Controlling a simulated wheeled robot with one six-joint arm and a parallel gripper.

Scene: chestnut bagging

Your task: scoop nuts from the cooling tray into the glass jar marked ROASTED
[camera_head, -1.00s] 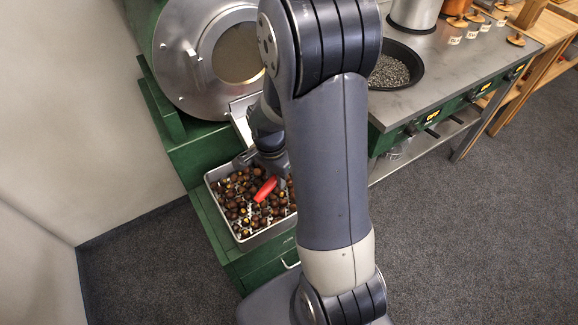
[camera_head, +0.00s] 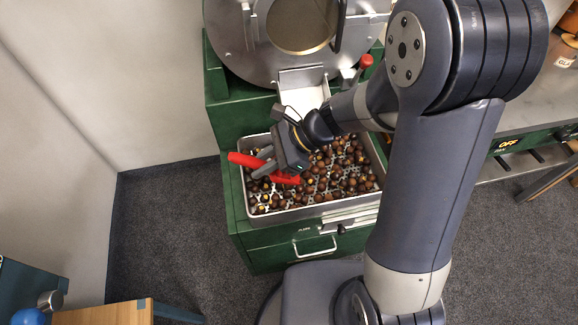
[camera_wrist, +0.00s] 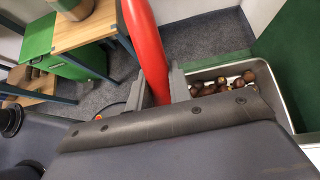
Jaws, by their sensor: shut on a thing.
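The cooling tray (camera_head: 248,216) is a pale metal tray on a green cabinet, and many brown nuts (camera_head: 340,180) lie in it. My gripper (camera_head: 259,164) is over the tray's left part, shut on the red handle (camera_head: 240,158) of a tool. The handle slants across the tray's left rim. In the wrist view the handle (camera_wrist: 147,42) stands between both fingers (camera_wrist: 158,90). A corner of the tray with nuts (camera_wrist: 228,80) shows in the wrist view. No glass jar marked ROASTED is visible.
A round metal machine (camera_head: 262,62) with a chute (camera_head: 303,88) stands behind the tray. A steel counter (camera_head: 535,105) is at the right, partly behind my arm. A wooden-topped table (camera_head: 105,314) is at the lower left. Grey floor (camera_head: 165,215) lies open between it and the cabinet.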

